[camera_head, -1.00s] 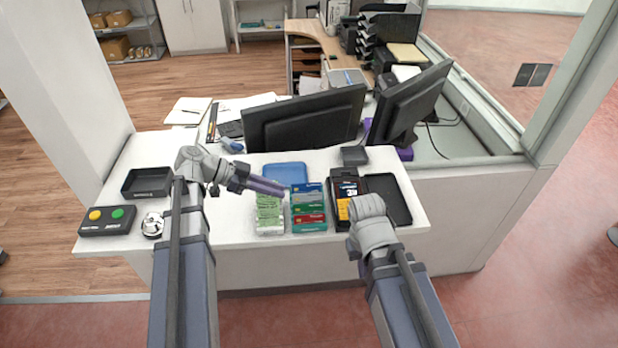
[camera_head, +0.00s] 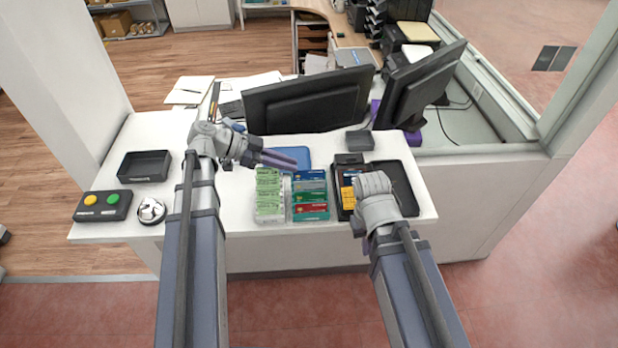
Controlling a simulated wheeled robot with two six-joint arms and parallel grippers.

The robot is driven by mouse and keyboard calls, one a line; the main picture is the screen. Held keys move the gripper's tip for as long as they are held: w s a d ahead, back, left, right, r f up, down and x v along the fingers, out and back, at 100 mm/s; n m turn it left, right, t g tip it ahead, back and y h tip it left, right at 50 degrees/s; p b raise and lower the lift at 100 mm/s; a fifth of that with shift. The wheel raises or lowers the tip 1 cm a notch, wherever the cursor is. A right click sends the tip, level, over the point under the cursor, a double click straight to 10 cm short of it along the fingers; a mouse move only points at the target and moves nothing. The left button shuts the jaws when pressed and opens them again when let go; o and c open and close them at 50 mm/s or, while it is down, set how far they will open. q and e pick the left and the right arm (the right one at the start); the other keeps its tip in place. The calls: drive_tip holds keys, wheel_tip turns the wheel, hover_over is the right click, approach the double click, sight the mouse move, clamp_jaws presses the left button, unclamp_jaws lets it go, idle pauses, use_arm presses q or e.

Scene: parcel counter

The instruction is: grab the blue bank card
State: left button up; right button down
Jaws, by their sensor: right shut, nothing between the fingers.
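A clear holder has two columns of cards on the white counter. The blue bank card (camera_head: 310,175) appears to be the blue one at the far end of its right column, above teal, green and red cards (camera_head: 312,208). The left column holds pale green cards (camera_head: 269,200). My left gripper (camera_head: 296,163) has purple fingers, reaches in from the left, and hangs just beyond and left of the blue card, over a blue tray (camera_head: 302,151). Its finger gap is unclear. My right gripper (camera_head: 367,180) is shut and empty over the black tray; its wrist hides the fingertips.
A black tray (camera_head: 404,190) with a dark, yellow-marked item (camera_head: 348,198) lies right of the cards. An empty black tray (camera_head: 145,166), a button box (camera_head: 103,205) and a bell (camera_head: 151,211) stand left. Monitors (camera_head: 308,98) stand behind.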

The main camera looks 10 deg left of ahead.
sight(309, 177)
use_arm(q)
drive_tip(key=b+x, duration=0.2)
drive_tip(key=x, duration=0.3)
drive_tip(key=shift+f+b, duration=0.15)
drive_tip(key=shift+b, duration=0.15)
clamp_jaws()
